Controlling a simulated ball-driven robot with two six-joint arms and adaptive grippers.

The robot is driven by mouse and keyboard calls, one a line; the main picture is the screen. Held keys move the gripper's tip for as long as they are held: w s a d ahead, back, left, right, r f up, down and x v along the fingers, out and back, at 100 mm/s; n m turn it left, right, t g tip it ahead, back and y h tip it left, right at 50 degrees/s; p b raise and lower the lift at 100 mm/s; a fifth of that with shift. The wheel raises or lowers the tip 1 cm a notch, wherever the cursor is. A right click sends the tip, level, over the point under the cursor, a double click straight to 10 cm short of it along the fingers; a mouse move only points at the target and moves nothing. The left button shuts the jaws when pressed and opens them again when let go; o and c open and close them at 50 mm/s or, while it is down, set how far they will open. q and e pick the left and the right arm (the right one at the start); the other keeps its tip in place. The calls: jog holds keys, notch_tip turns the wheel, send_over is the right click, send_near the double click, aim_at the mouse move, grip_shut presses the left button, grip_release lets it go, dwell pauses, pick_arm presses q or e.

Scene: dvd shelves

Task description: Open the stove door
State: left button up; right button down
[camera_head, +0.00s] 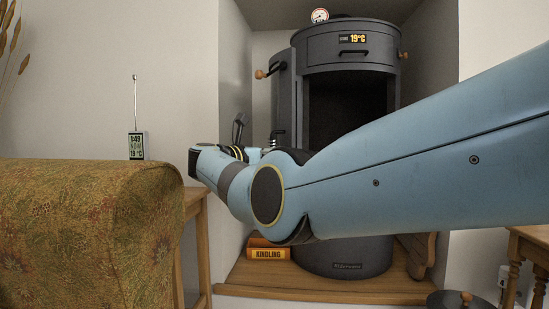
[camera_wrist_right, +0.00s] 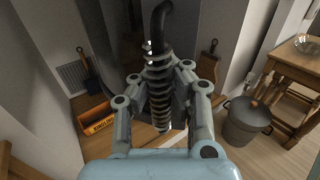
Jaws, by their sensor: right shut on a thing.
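The dark grey cylindrical stove (camera_head: 345,262) stands in the alcove in the camera head view. Its front opening shows dark inside, and the stove door (camera_head: 283,92) stands swung out on the left of the opening. My right arm crosses in front of the stove from the right, covering the lower part of the opening. My right gripper (camera_wrist_right: 160,78) is shut on the coiled door handle (camera_wrist_right: 159,100) in the wrist view. A black curved rod (camera_wrist_right: 162,18) rises from the coil. In the camera head view the gripper's fingers are mostly hidden. My left gripper is not in view.
A patterned armchair (camera_head: 95,225) fills the lower left. A kindling box (camera_head: 268,253) sits on the wooden hearth (camera_head: 240,278) below my arm.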

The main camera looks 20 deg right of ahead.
jog(key=c, duration=1.9)
grip_release()
jog(key=shift+s+a+f, duration=0.15)
jog(key=shift+a+f, duration=0.35)
jog(key=shift+f, duration=0.1)
jog(key=shift+o, duration=1.3)
jog(key=shift+s+a+r, duration=0.1)
jog(key=shift+a+r, duration=0.1)
jog(key=shift+a, duration=0.1)
jog(key=shift+o, duration=1.2)
jog(key=shift+r, duration=0.1)
jog(key=shift+o, duration=1.2)
jog(key=shift+d+r, duration=0.15)
jog(key=shift+d, duration=0.1)
jog(key=shift+r, duration=0.3)
notch_tip(320, 180, up, 9)
jog(key=shift+r, duration=0.2)
